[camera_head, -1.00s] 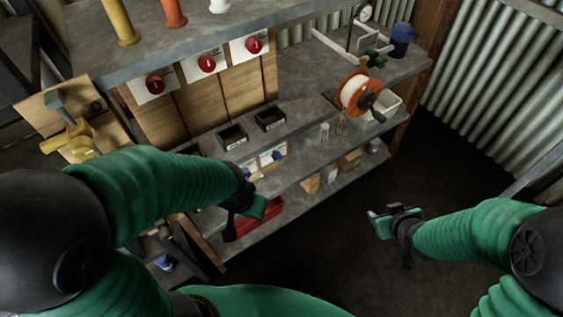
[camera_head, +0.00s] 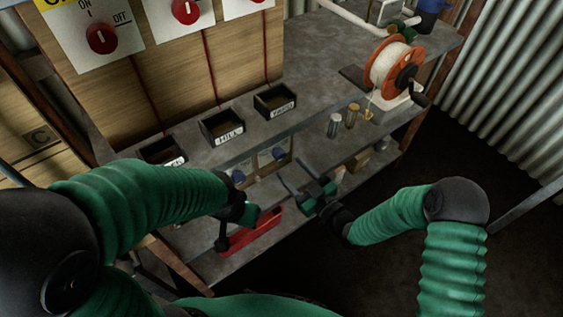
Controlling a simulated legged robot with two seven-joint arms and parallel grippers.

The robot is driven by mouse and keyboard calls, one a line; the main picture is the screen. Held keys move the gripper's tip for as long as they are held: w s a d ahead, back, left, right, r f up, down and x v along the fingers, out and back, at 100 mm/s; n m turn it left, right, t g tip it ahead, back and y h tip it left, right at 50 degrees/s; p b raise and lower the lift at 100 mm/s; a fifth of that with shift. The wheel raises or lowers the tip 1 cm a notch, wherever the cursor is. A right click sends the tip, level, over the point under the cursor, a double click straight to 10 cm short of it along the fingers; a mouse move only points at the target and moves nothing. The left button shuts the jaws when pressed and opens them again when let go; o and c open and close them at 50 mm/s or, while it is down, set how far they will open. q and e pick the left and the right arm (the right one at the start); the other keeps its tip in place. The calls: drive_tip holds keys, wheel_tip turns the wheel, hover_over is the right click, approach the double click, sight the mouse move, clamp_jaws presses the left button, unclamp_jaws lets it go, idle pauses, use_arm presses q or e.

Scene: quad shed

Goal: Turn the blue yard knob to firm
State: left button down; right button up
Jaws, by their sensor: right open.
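Two blue knobs sit on pale plates under the front edge of the bench shelf. The left blue knob (camera_head: 238,177) and the right blue knob (camera_head: 278,153) are small, and their labels cannot be read, so I cannot tell which is the yard knob. My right gripper (camera_head: 298,172) is open and empty, just right of and in front of the right knob, apart from it as far as I see. My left gripper (camera_head: 238,231) is below the knobs by a red tray; its fingers are too unclear to tell open from shut.
Black labelled bins (camera_head: 223,126) stand on the grey bench (camera_head: 325,92). Red switch knobs (camera_head: 186,11) are on the wooden backboard above. An orange reel (camera_head: 390,68) and small metal cylinders (camera_head: 334,125) are to the right. The red tray (camera_head: 257,233) lies on the lower shelf.

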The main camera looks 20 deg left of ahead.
sight(283, 158)
drive_tip(key=x, duration=0.2)
drive_tip(key=b+x, duration=0.1)
drive_tip(key=x, duration=0.1)
drive_tip(key=shift+w+d, duration=0.2)
drive_tip(key=shift+w, duration=0.1)
drive_tip(key=shift+w+a, duration=0.2)
drive_tip(key=shift+a, duration=0.35)
drive_tip(key=shift+d, duration=0.1)
clamp_jaws()
